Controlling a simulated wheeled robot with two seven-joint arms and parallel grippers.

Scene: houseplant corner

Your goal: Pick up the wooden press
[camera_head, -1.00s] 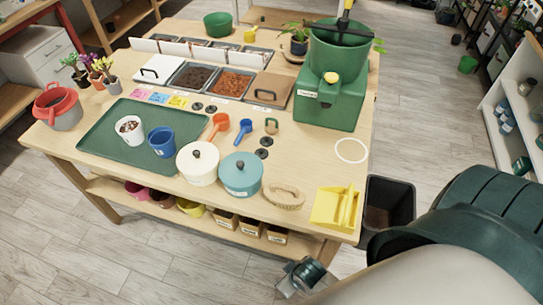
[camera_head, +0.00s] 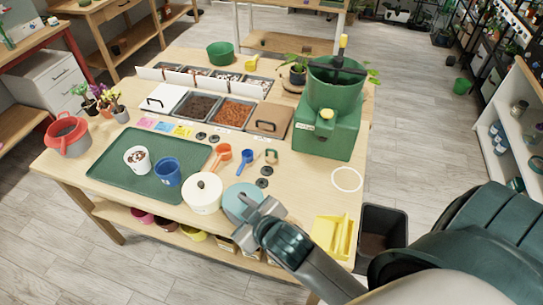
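My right gripper (camera_head: 262,215) reaches in from the lower right over the table's front edge, beside the teal lidded pot (camera_head: 240,200), and covers part of it. The wooden press is hidden behind my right gripper and wrist. I cannot tell whether the gripper touches it or how far apart its fingers are. My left gripper is not in view.
A cream lidded pot (camera_head: 203,195) stands left of the teal pot. A yellow dustpan-like piece (camera_head: 333,236) lies to the right. A blue scoop (camera_head: 246,157) and an orange scoop (camera_head: 222,153) lie behind. A green machine (camera_head: 327,130) stands at the back right.

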